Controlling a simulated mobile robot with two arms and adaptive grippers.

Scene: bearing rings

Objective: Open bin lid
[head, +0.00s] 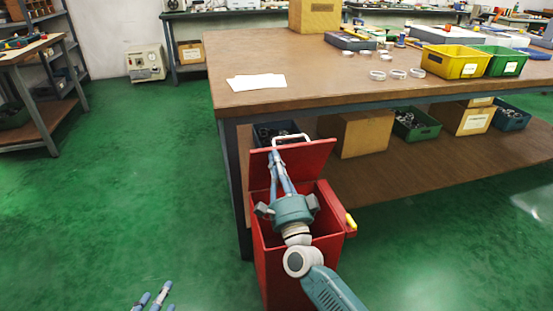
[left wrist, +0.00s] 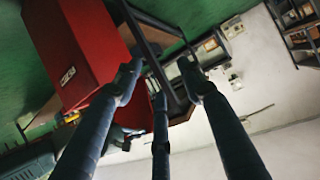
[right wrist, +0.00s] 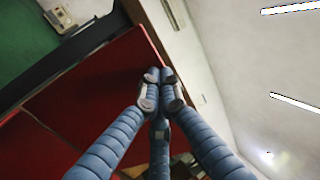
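The red bin (head: 277,265) stands on the floor in front of the table. Its red lid (head: 318,157) is raised and stands tilted up at the back, with a pale handle (head: 290,139) at its top edge. The bin mouth is open. My right gripper (head: 276,158) reaches over the bin, its fingertips together against or very near the lid's inner face; the right wrist view (right wrist: 160,76) shows nothing clearly between them. My left gripper (head: 151,297) is low at the left of the bin, empty, with fingers apart in the left wrist view (left wrist: 160,78). The bin (left wrist: 72,55) shows there too.
The wooden table (head: 310,85) stands behind the bin, with its dark leg (head: 231,180) close to the bin's left. Its lower shelf holds cardboard boxes (head: 357,133) and small bins. A yellow piece (head: 351,221) sits at the bin's right side. The green floor at left is clear.

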